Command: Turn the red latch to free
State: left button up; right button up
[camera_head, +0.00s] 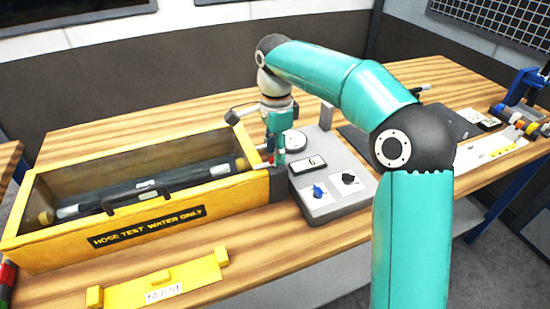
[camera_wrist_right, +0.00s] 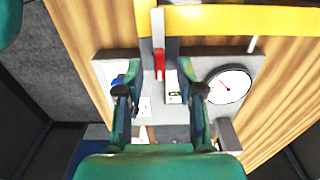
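The red latch (camera_wrist_right: 160,64) shows in the right wrist view, at the end of a grey bar by the yellow trough's edge. In the head view I cannot make it out behind my gripper. My right gripper (camera_wrist_right: 161,92) is open, its two dark-tipped fingers apart on either side of the latch's line. The latch appears just beyond the fingertips, and I see no contact. In the head view my right gripper (camera_head: 276,157) points down at the right end of the yellow trough (camera_head: 140,232), beside the grey panel. My left gripper is not in view.
A dark hose lies inside the trough. A yellow cover piece (camera_head: 165,287) lies in front. Small parts stand at far right.

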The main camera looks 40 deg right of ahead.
jog(key=shift+f, duration=0.9)
grip_shut()
